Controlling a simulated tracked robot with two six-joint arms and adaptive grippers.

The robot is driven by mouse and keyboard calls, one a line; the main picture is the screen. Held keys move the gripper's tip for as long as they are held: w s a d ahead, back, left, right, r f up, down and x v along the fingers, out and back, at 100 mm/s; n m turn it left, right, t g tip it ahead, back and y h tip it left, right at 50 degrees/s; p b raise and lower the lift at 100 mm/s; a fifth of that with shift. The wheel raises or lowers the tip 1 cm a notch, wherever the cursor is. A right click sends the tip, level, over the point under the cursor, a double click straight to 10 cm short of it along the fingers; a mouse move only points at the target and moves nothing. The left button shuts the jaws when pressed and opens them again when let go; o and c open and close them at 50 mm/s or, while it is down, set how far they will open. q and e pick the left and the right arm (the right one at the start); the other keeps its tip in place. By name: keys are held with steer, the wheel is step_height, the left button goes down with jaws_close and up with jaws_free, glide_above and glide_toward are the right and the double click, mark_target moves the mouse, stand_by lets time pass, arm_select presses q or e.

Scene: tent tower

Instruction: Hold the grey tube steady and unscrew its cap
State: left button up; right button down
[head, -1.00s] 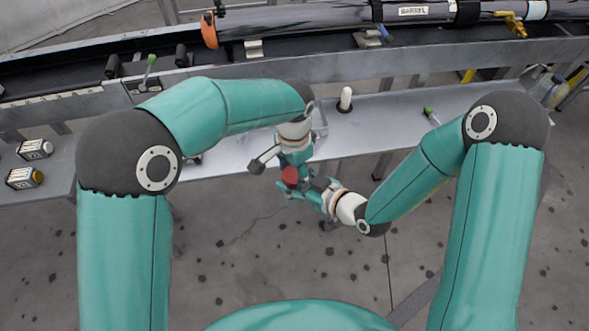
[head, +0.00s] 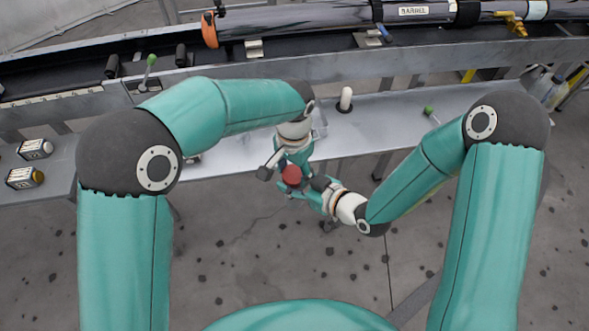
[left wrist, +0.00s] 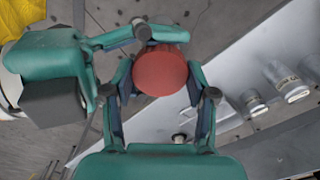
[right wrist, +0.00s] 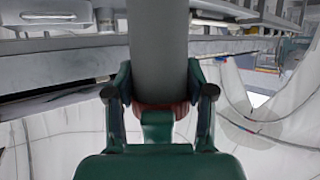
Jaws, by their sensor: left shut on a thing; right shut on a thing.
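The red cap (head: 291,175) shows between my two grippers in the head view. In the left wrist view the cap (left wrist: 160,71) faces the camera, and my left gripper (left wrist: 160,85) is shut on it with a finger on each side. The grey tube (right wrist: 158,45) fills the middle of the right wrist view, with a red edge of the cap (right wrist: 160,108) at its lower end. My right gripper (right wrist: 160,95) is shut on the tube close to the cap. The tube is hidden in the head and left wrist views.
A metal bench (head: 240,155) runs behind the grippers, with a white knob (head: 345,98) and a green-topped item (head: 428,111). Two small boxes (head: 25,177) stand at its left end. A long dark barrel (head: 330,15) lies at the back. Open floor lies below the grippers.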

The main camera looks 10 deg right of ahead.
arm_select(q)
steer(key=shift+w+r, duration=0.1)
steer(key=shift+w, duration=0.05)
steer(key=o, duration=1.3)
